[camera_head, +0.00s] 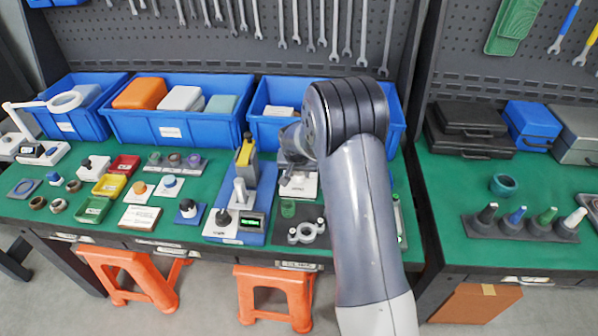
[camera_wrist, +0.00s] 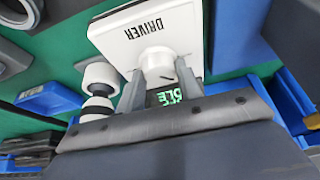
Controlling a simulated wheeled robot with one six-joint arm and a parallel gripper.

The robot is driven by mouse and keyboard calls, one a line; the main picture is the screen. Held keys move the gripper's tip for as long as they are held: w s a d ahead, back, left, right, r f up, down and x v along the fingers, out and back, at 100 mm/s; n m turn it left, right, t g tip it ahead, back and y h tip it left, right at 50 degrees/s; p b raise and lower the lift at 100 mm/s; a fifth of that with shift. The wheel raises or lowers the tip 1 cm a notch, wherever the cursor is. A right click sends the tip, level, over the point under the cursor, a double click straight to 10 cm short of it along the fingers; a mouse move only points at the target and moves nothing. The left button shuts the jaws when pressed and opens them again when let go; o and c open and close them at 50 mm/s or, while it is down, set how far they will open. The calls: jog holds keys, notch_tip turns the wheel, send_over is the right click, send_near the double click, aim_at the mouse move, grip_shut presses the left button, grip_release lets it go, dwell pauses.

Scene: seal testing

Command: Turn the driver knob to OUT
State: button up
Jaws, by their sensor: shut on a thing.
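The white driver plate (camera_wrist: 120,45) carries the word DRIVER, upside down in the wrist view. Its round white knob (camera_wrist: 157,62) has a small dark mark near its edge. My gripper (camera_wrist: 160,80) is shut on the knob, with one grey finger on each side. Green lit letters (camera_wrist: 165,97), partly hidden and ending in "LE", show between the fingers. In the head view, the driver plate (camera_head: 299,186) lies below my wrist, in front of a blue bin. There the knob and fingertips are hard to make out. I cannot read which position the knob points to.
A blue test stand (camera_head: 238,232) with a yellow-topped press and green display stands just left. Blue bins (camera_head: 160,128) line the back. White and black round parts (camera_wrist: 99,90) sit close to my left finger.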

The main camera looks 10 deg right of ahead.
jog(key=n, duration=0.2)
jog(key=n+y+b, duration=0.1)
jog(key=n, duration=0.1)
jog(key=shift+d+f+y+b, duration=0.1)
jog(key=shift+d+y+b, duration=0.05)
jog(key=shift+y+b, duration=0.15)
jog(key=shift+n+y+b, duration=0.5)
jog(key=shift+n+b, duration=0.8)
jog(key=shift+n, duration=0.2)
jog(key=o, duration=1)
jog(key=shift+c, duration=0.2)
jog(key=v, duration=1.1)
jog(key=shift+b, duration=0.45)
jog(key=shift+d, duration=0.1)
